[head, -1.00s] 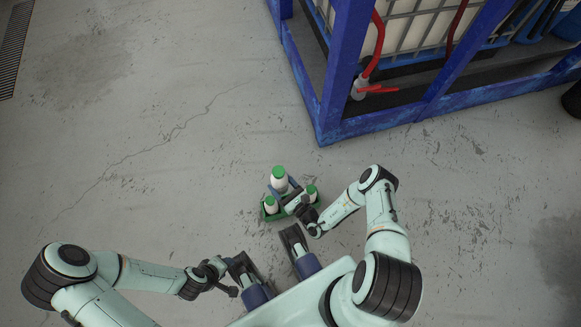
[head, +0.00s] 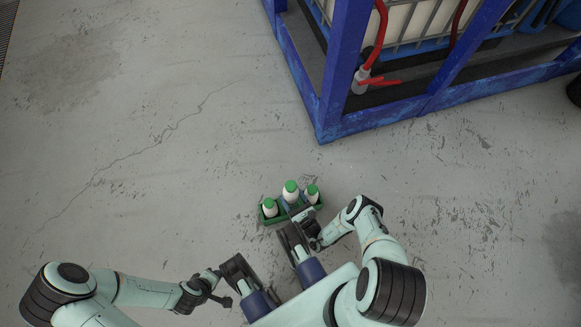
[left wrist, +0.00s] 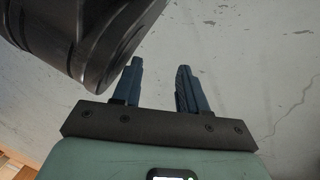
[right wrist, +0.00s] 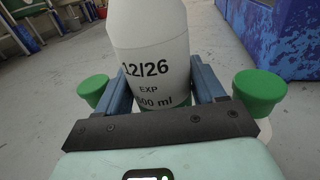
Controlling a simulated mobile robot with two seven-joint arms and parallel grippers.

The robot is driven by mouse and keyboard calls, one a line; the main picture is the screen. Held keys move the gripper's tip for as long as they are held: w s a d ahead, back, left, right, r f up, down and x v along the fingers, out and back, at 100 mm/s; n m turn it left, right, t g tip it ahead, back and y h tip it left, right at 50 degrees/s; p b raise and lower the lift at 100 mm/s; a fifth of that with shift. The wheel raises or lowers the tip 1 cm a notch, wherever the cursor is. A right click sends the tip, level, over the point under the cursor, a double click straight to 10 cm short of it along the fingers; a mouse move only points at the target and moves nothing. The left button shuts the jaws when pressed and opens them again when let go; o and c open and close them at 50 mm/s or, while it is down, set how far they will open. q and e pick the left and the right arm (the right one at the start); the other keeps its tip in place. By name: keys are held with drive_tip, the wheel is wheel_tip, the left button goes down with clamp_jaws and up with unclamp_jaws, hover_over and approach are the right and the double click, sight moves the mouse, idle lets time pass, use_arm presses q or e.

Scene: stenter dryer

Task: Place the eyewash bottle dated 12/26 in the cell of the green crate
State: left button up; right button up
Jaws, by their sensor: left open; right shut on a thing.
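The eyewash bottle (head: 291,188) is white with a green cap in the head view. The right wrist view shows "12/26 EXP" on this bottle (right wrist: 148,50). My right gripper (right wrist: 164,78) is shut on it, a finger on each side. The bottle stands upright at the middle of the small green crate (head: 270,220), between two other green-capped bottles (head: 269,207) (head: 312,193). Its base is hidden, so I cannot tell whether it rests on the crate floor. My left gripper (left wrist: 158,75) is open and empty, away from the crate.
A blue steel frame (head: 335,110) holding a caged white tank (head: 405,25) and a red-handled valve (head: 375,80) stands beyond the crate. The concrete floor left of the crate is clear. My own base lies close to the crate.

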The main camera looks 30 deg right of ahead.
wheel_tip(320, 180, down, 2)
drive_tip(key=shift+f+b, duration=0.15)
drive_tip(key=shift+b, duration=0.3)
wheel_tip(320, 180, down, 4)
drive_tip(key=b, duration=0.2)
drive_tip(key=shift+f+b, duration=0.1)
drive_tip(key=shift+b, duration=0.25)
drive_tip(key=o, duration=1.2)
use_arm(q)
drive_tip(key=s+a+f+g, duration=0.1)
drive_tip(key=s+f+g, duration=0.1)
drive_tip(key=s+f, duration=0.2)
drive_tip(key=s, duration=0.3)
drive_tip(key=shift+s+f+n+g, duration=0.3)
drive_tip(key=shift+s+f+g, duration=0.05)
drive_tip(key=shift+s+g, duration=0.05)
use_arm(e)
drive_tip(key=shift+o, duration=0.2)
